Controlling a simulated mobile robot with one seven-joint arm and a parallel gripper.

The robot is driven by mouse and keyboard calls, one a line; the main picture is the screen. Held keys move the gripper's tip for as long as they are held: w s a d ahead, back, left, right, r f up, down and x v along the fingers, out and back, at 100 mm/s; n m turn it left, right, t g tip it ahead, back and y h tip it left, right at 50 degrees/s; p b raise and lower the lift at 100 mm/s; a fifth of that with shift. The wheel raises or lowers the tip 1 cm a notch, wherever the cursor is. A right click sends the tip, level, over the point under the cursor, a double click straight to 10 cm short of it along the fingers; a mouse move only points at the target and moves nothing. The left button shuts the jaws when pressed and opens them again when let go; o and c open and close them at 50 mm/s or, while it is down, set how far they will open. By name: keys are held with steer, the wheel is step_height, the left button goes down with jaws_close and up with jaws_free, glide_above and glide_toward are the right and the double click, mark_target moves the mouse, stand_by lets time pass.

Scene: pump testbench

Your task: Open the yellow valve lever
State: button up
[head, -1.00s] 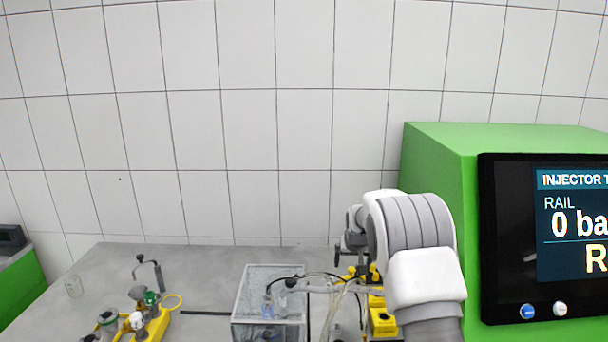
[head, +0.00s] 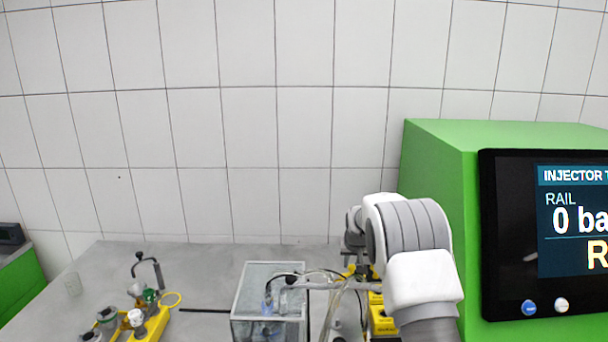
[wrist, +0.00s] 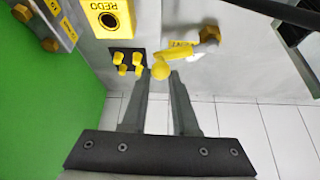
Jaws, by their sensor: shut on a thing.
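In the wrist view my gripper (wrist: 160,76) has its two dark fingers reaching up from the bottom. The yellow valve lever (wrist: 180,52) ends in a round yellow knob that sits between the fingertips, and the fingers are shut on it. The lever runs up and right to a brass and white fitting (wrist: 208,36). In the head view my arm hides the gripper and most of the lever area.
Beside the fingers are several small yellow knobs (wrist: 122,64) on a dark plate and a yellow labelled block (wrist: 108,16). A clear tank (head: 268,305) with hoses stands left of my arm. A green cabinet (head: 440,190) with a screen (head: 572,222) stands right.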

steer(key=shift+w, duration=0.1)
steer(key=shift+w+a, duration=0.45)
steer(key=shift+w, duration=0.25)
jaws_close()
steer(key=shift+a+f, duration=0.1)
